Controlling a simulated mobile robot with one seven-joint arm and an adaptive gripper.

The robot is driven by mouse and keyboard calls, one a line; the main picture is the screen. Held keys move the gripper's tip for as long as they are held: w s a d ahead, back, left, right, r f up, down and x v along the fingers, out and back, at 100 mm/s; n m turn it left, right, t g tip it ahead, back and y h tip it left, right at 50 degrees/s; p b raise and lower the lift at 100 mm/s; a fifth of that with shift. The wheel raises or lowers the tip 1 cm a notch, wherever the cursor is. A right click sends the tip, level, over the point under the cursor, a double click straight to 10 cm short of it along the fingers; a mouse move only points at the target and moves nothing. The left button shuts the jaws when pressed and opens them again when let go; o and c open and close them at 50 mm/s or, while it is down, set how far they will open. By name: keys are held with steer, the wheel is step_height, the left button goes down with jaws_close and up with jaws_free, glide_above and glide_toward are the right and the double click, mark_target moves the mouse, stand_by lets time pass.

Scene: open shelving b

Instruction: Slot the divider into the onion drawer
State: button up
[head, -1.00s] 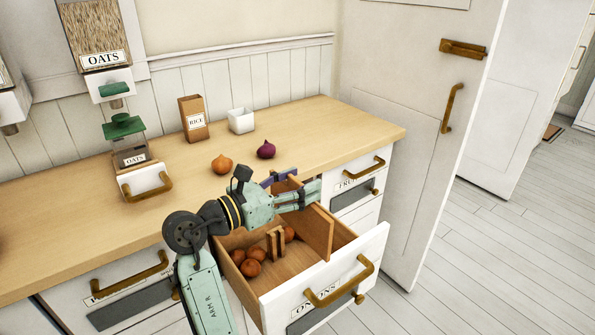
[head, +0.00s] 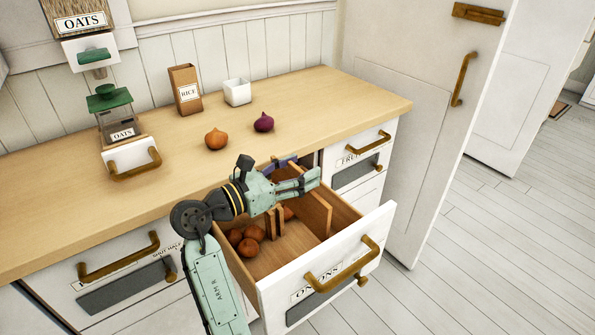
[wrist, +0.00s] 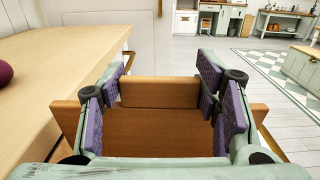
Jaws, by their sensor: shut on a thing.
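The onion drawer (head: 373,225) is pulled open below the counter, with an ONIONS label on its white front. Several brown onions (head: 246,239) lie in its left part. Short upright wooden slot posts (head: 275,222) stand near its middle. My gripper (head: 308,181) is over the drawer and shut on the divider (head: 314,210), a flat brown board. The board stands on edge over the right part of the drawer, to the right of the posts. In the wrist view the divider (wrist: 160,132) shows between the purple finger pads. Whether its lower edge touches the drawer floor is hidden.
A loose brown onion (head: 216,140) and a red onion (head: 264,122) lie on the counter (head: 340,100). A tall white door (head: 410,130) is at the right.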

steer(key=shift+r+p, duration=0.2)
steer(key=shift+p, duration=0.7)
steer(key=shift+f+b, duration=0.75)
steer(key=shift+f, duration=2.35)
steer(key=shift+p, duration=1.3)
